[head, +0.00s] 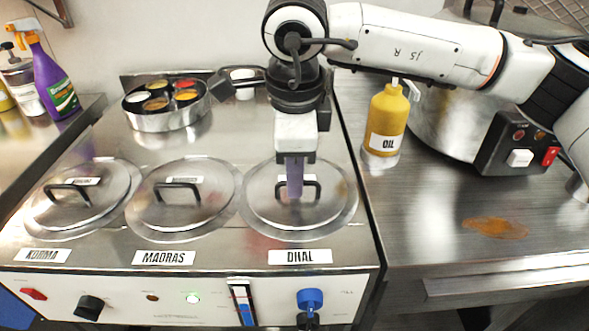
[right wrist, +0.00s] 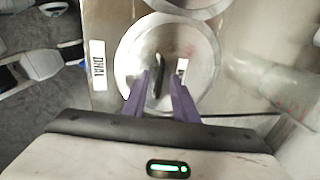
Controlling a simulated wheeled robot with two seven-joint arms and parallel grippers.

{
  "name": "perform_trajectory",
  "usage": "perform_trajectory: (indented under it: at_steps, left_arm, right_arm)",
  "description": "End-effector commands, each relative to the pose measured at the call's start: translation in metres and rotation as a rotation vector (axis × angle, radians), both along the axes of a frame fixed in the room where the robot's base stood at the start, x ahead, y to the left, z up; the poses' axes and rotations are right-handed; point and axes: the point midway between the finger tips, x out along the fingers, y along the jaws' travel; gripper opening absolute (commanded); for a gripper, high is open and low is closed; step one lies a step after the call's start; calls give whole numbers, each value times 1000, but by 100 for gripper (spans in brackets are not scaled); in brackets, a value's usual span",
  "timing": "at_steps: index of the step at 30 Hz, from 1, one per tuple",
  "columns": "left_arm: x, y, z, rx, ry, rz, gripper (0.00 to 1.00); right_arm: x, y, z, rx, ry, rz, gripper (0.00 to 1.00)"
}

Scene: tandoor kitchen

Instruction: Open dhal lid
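The dhal lid (head: 328,212) is a round steel lid with a dark loop handle (head: 312,184), lying flat on the right-hand well behind the DHAL label (head: 300,257). The lid also shows in the right wrist view (right wrist: 205,55). My right gripper (head: 295,192) points down over the lid at its handle. In the right wrist view its two purple fingers stand apart, with the handle (right wrist: 158,75) showing between and just beyond their tips. Whether they touch the handle cannot be told. My left gripper is in neither view.
The madras lid (head: 205,212) and korma lid (head: 75,212) lie to the left. A round spice tin (head: 165,122) stands behind. A yellow oil bottle (head: 386,110) and a large steel pot (head: 445,125) stand right, near my right arm. The right counter's front is clear except an orange stain.

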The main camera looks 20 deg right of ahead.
Motion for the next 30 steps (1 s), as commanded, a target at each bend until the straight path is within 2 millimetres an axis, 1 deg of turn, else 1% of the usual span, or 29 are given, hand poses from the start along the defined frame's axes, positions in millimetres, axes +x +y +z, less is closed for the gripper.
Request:
perform_trajectory:
  at_steps: [1,4,5,30]
  left_arm:
    - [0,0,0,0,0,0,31]
    - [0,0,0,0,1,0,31]
    - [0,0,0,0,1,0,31]
    - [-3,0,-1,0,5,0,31]
  right_arm:
    - [0,0,0,0,0,0,18]
    - [0,0,0,0,0,0,1]
    - [0,0,0,0,0,0,0]
    - [0,0,1,0,0,0,0]
